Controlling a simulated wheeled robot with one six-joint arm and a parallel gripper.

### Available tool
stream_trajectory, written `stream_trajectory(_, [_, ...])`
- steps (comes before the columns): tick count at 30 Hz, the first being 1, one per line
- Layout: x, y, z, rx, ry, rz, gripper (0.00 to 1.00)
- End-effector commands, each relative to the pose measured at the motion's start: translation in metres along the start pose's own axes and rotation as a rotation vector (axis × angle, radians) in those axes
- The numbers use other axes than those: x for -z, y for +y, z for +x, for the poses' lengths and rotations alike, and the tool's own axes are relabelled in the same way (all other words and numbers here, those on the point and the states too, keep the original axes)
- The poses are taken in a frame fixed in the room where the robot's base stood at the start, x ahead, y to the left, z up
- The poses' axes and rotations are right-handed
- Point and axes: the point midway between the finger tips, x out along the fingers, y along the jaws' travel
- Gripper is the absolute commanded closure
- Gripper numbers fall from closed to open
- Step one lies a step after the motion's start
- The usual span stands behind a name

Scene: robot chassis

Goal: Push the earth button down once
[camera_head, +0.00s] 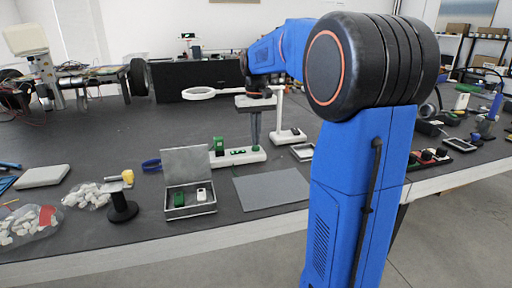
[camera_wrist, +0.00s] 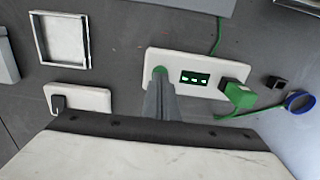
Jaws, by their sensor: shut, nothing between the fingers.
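The earth button is a green round knob (camera_wrist: 160,71) at the left end of a white base plate (camera_wrist: 205,91) in the wrist view. My gripper (camera_wrist: 159,86) is shut and empty, its fingertips right at the button and partly covering it. I cannot tell if they touch it. In the head view my gripper (camera_head: 255,143) points straight down over the white base plate (camera_head: 228,160).
An open metal box (camera_head: 190,210) holds small green and white parts. A grey mat (camera_head: 270,188) lies in front of the plate. A white stand (camera_head: 288,136) is close to the right. A blue ring (camera_wrist: 299,101) and a square tray (camera_wrist: 87,40) lie near the plate.

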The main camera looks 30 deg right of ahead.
Motion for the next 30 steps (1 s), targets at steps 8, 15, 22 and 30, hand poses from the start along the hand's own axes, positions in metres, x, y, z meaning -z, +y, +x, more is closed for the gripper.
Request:
stream_trajectory(8, [0.000,0.000,0.004,0.000,-0.001,0.000,1.00])
stream_trajectory(15, [0.000,0.000,0.011,0.000,0.001,0.000,1.00])
stream_trajectory(22, [0.000,0.000,0.013,0.000,0.000,0.000,1.00])
stream_trajectory(30, [0.000,0.000,0.014,0.000,-0.001,0.000,1.00])
